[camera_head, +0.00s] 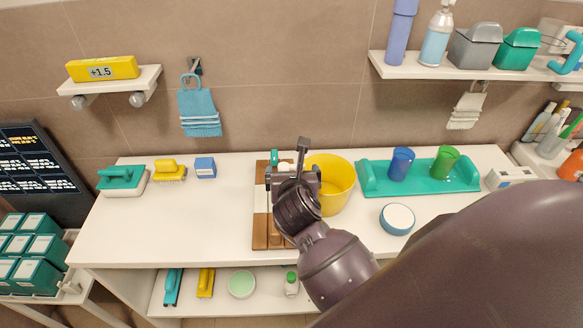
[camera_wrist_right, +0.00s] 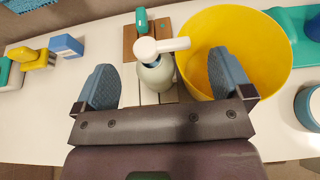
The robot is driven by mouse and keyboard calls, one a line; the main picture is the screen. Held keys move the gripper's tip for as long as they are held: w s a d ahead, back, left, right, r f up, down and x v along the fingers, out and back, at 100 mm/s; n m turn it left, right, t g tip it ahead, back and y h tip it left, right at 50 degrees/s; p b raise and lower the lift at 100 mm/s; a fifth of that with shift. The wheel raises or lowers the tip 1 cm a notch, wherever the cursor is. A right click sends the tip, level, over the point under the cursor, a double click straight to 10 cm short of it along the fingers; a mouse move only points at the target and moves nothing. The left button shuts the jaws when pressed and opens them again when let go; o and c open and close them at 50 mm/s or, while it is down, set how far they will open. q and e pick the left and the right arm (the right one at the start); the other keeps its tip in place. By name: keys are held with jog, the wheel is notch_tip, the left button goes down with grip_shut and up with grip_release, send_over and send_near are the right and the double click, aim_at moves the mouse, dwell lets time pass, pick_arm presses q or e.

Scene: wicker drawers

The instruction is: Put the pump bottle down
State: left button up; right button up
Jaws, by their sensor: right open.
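The pump bottle (camera_wrist_right: 155,74) is pale grey-green with a white pump head whose spout points right in the right wrist view. It stands upright on a slatted board (camera_head: 260,230) with brown and white parts, on the white counter. My right gripper (camera_wrist_right: 165,84) is open, with one finger on each side of the bottle and visible gaps. In the head view my right gripper (camera_head: 292,172) hides most of the bottle. A green-topped item (camera_wrist_right: 142,20) stands just behind it. My left gripper is not in view.
A yellow bucket (camera_head: 338,185) stands close on the right. Beyond it are a green tray (camera_head: 373,188) with two cups and a round white-topped container (camera_head: 397,218). Brushes and a blue box (camera_head: 205,167) sit at the left. The counter's left middle is clear.

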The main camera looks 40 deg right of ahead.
jog(key=v, duration=0.6)
jog(key=shift+s+a+r, duration=0.2)
jog(key=shift+s, duration=0.05)
dwell(0.3)
